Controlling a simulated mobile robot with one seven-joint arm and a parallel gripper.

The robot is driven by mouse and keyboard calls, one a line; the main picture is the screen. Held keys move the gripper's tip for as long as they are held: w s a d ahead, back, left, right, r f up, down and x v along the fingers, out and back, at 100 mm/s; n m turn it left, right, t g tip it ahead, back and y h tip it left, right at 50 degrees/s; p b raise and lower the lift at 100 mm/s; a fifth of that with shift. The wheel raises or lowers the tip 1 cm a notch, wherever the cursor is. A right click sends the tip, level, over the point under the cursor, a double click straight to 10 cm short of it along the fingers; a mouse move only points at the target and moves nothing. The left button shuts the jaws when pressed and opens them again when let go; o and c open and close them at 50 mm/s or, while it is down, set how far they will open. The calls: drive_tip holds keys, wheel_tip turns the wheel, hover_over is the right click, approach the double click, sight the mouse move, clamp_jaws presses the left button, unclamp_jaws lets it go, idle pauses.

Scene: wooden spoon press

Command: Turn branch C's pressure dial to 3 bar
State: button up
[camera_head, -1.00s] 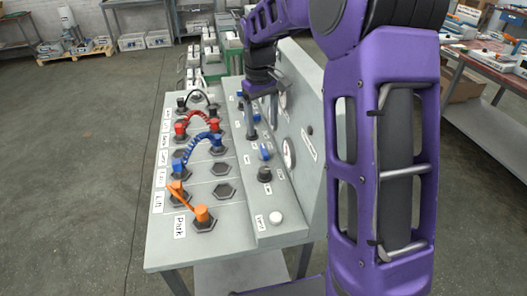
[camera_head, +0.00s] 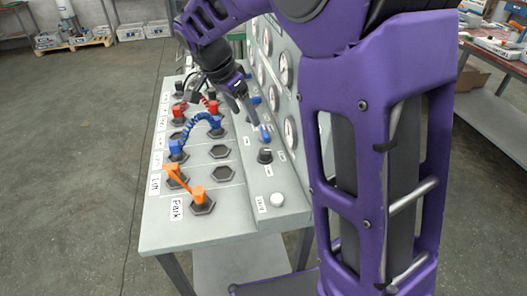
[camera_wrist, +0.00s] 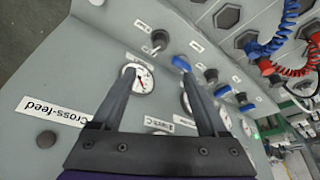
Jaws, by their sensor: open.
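The console's sloping panel has a blue knob (camera_head: 265,133) and a black knob (camera_head: 265,156) near its front. A blue knob (camera_wrist: 181,63) also shows in the wrist view, close by the right fingertip, with a black knob (camera_wrist: 160,38) further off. I cannot read the knobs' small labels or settings. Round gauges (camera_head: 291,133) line the upright face; one gauge (camera_wrist: 143,78) shows beside the left finger. An upside-down label (camera_wrist: 170,125) seems to read "Branch C". My gripper (camera_wrist: 160,72) is open and empty, its fingers reaching over the panel; contact with the blue knob cannot be told.
Red hose (camera_head: 208,105), blue hose (camera_head: 195,122) and an orange link (camera_head: 180,181) join sockets left of the knobs. A white button (camera_head: 277,200) sits at the front, by a "Vent" label. Open floor (camera_head: 80,170) lies left of the console.

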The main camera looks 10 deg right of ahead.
sight(264, 151)
drive_tip(key=b+x, duration=0.1)
drive_tip(key=x, duration=1.6)
drive_tip(key=shift+w+d+f, duration=0.1)
drive_tip(key=shift+f, duration=0.1)
drive_tip(key=shift+c, duration=0.2)
clamp_jaws()
drive_tip(key=shift+b, duration=0.4)
